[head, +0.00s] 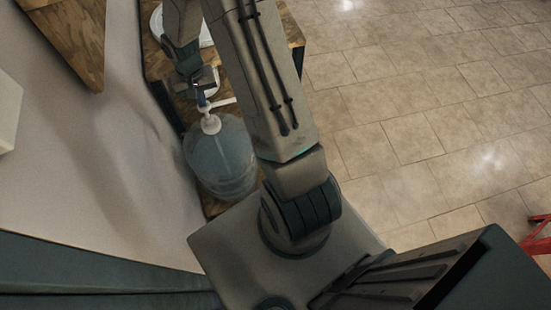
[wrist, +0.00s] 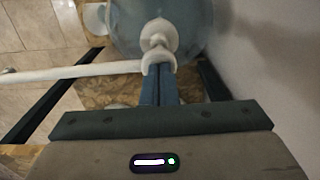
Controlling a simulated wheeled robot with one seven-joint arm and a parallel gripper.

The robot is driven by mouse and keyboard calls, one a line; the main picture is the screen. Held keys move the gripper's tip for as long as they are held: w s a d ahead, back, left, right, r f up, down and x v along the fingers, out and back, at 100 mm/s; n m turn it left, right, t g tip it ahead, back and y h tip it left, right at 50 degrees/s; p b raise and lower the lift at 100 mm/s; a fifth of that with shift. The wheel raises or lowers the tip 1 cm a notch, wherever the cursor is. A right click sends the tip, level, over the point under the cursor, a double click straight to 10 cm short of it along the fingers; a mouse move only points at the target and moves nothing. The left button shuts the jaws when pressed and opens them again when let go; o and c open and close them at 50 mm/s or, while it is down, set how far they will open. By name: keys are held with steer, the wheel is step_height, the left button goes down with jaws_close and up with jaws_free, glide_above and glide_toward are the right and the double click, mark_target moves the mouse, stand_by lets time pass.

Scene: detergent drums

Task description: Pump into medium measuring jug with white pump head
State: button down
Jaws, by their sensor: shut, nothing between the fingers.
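A translucent blue drum (head: 222,160) stands upright on a wooden surface in the head view. Its white pump head (head: 211,123) is on top; the head shows larger in the wrist view (wrist: 158,40). The long white spout (wrist: 75,73) points left in the wrist view. My gripper (head: 203,104) is shut with nothing held. Its blue fingertips (wrist: 160,70) are at the pump head's top; whether they touch it I cannot tell. A pale object (head: 208,80) shows partly behind my gripper in the head view; whether it is the medium measuring jug I cannot tell.
The wooden surface (head: 183,108) is narrow, with a pale wall close on one side and open tiled floor (head: 420,120) on the other. A wooden panel (head: 70,35) is at upper left.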

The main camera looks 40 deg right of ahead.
steer(key=shift+f+b, duration=1.45)
steer(key=shift+f, duration=0.5)
steer(key=shift+r, duration=0.1)
steer(key=shift+r+p, duration=2)
steer(key=shift+r, duration=0.8)
steer(key=shift+f, duration=0.1)
steer(key=shift+f+b, duration=2.5)
steer(key=shift+f, duration=0.4)
steer(key=shift+r+p, duration=2.05)
steer(key=shift+r, duration=0.95)
